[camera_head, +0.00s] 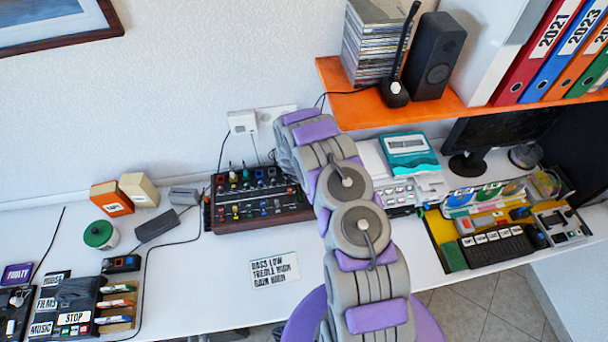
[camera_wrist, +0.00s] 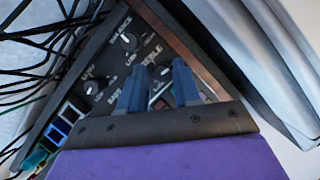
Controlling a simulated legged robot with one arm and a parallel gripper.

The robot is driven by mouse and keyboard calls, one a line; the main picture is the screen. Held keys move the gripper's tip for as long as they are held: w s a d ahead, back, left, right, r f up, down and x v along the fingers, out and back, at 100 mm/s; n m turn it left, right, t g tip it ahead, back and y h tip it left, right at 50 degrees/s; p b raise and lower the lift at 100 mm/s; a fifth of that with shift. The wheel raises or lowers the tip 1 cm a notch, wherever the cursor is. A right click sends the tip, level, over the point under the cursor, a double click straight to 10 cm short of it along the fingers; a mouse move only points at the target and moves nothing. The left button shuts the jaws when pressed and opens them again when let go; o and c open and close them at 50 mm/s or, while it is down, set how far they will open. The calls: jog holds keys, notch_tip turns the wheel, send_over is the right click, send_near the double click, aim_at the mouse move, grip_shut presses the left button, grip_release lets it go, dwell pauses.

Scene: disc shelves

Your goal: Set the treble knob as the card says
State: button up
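The mixer (camera_head: 265,221) is a dark panel with wooden trim and coloured knobs, against the wall left of my arm. The card (camera_head: 274,270) lies on the desk before it; its small print seems to read bass low, treble high, and a blurred third line. In the wrist view my gripper (camera_wrist: 157,68) has two blue fingers spread apart over the mixer panel (camera_wrist: 110,62). The treble label (camera_wrist: 153,54) shows between the fingertips. The treble knob is mostly hidden by the fingers; contact cannot be told. Two black knobs with white marks, one upper (camera_wrist: 130,40) and one left (camera_wrist: 92,87), are clear.
Black cables (camera_wrist: 40,45) run beside the panel. An orange shelf (camera_head: 350,107) with a speaker (camera_head: 434,62) and CD stack (camera_head: 375,45) hangs above right. Desk around the card is clear.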

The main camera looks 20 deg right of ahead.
jog(key=p+v, duration=0.1)
jog(key=v, duration=1.6)
jog(key=shift+a, duration=0.2)
jog(key=shift+s, duration=0.1)
